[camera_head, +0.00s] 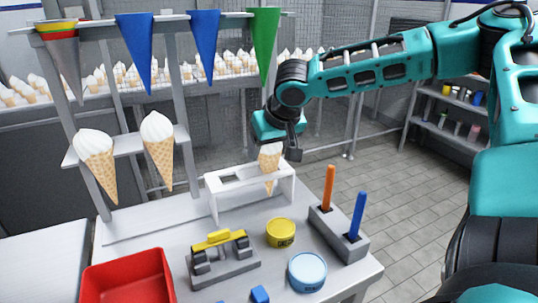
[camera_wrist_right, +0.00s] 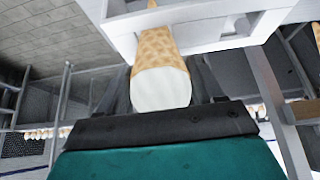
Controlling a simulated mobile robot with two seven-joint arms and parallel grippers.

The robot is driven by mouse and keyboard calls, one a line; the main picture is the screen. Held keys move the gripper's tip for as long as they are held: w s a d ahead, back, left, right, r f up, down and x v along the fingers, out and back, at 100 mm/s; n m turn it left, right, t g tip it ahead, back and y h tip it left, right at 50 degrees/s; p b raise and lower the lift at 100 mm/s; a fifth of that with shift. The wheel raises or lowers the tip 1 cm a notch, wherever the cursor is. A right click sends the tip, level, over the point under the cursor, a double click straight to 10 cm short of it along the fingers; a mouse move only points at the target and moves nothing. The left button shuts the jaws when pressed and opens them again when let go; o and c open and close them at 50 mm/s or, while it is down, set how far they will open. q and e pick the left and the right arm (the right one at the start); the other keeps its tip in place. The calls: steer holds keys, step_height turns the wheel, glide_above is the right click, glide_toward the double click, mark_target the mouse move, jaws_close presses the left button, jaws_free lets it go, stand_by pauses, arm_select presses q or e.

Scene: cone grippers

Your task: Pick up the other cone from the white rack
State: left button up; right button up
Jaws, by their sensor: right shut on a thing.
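The small white rack (camera_head: 212,190) stands on the grey table and has open slots in its top. One cone (camera_head: 269,172) with white ice cream is at the rack's right end, its waffle tip pointing down into the rack. My right gripper (camera_head: 276,148) comes down from above and is shut on this cone near its ice cream top. In the right wrist view the cone (camera_wrist_right: 163,70) lies between the two dark fingers, its waffle part reaching to the white rack (camera_wrist_right: 215,25). Whether the cone touches the rack is unclear. My left gripper is not in view.
Two other cones (camera_head: 97,160) (camera_head: 158,148) hang in a grey shelf at left. Coloured pennant-like cones hang above. A red bin (camera_head: 130,278), yellow tin (camera_head: 281,233), light blue tin (camera_head: 307,270) and a grey block with orange and blue handles (camera_head: 340,235) stand in front.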

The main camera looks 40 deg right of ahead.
steer(key=shift+c, duration=0.6)
